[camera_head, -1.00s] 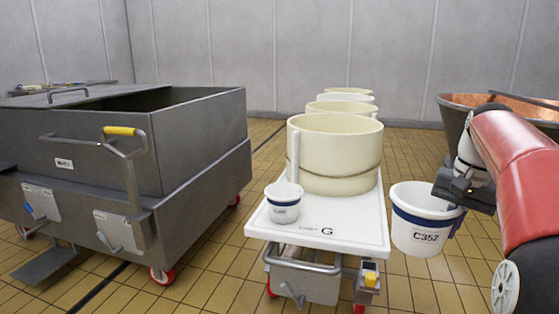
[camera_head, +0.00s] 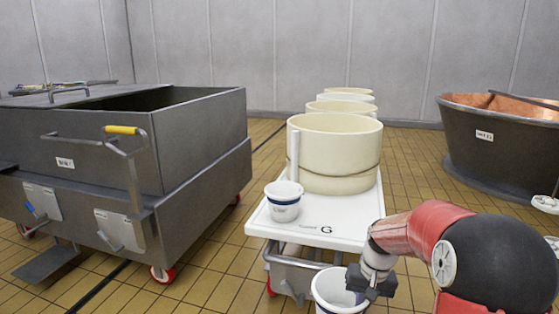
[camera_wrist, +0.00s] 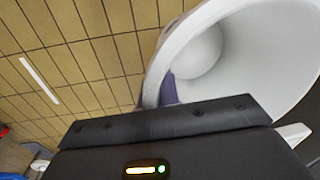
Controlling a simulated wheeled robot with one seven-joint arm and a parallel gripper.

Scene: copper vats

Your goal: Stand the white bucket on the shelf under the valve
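The white bucket (camera_head: 338,290) with a blue band hangs at the bottom edge of the head view, in front of the white-topped trolley. My gripper (camera_head: 362,284) is at its right side and appears shut on its rim. The fingertips are hidden. In the wrist view the bucket (camera_wrist: 238,50) opens toward the camera, just beyond my gripper (camera_wrist: 168,118), and its inside looks empty. I cannot make out the valve or the shelf under it in either view.
A smaller white bucket (camera_head: 284,201) and a cream tub (camera_head: 335,150) stand on the white-topped trolley (camera_head: 350,232). A grey steel tank trolley (camera_head: 190,145) with handles stands left. A copper-lined vat (camera_head: 500,145) stands right. Tiled floor between the trolley and vat is clear.

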